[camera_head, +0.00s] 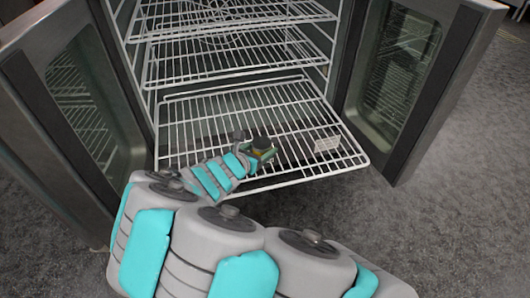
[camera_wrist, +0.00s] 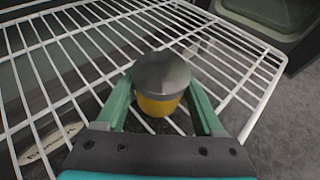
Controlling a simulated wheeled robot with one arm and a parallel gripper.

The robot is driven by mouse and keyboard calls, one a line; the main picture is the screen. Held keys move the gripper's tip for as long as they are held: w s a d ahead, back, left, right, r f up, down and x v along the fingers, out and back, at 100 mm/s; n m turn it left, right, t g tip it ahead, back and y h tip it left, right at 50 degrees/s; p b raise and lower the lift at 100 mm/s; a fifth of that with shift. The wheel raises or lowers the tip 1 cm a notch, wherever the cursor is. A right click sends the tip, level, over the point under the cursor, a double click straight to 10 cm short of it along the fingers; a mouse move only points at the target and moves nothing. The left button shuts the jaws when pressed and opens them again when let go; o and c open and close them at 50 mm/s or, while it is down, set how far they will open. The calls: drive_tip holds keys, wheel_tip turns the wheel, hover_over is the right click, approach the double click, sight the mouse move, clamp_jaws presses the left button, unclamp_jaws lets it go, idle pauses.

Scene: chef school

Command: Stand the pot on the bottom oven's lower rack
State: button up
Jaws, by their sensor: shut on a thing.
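The pot (camera_wrist: 160,75), a small yellow jar with a grey lid, is between the two green fingers of my gripper (camera_wrist: 162,97) in the wrist view. The gripper is shut on it. The pot looks upright, lid up. In the head view the pot (camera_head: 261,143) shows small and dark beside my gripper (camera_head: 259,153), over the front middle of the lower rack (camera_head: 200,131). That white wire rack is slid out of the oven. I cannot tell whether the pot's base touches the wires; its underside is hidden.
Two more wire racks, the middle one (camera_head: 235,68) among them, sit above inside the oven. The left door (camera_head: 85,110) and right door (camera_head: 400,75) stand open on either side. A small white tag (camera_head: 327,144) is at the rack's right. The rack is otherwise bare.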

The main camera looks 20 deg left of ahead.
drive_tip(key=shift+f, duration=0.1)
drive_tip(key=shift+f, duration=0.1)
drive_tip(key=shift+f, duration=0.1)
drive_tip(key=o, duration=1.5)
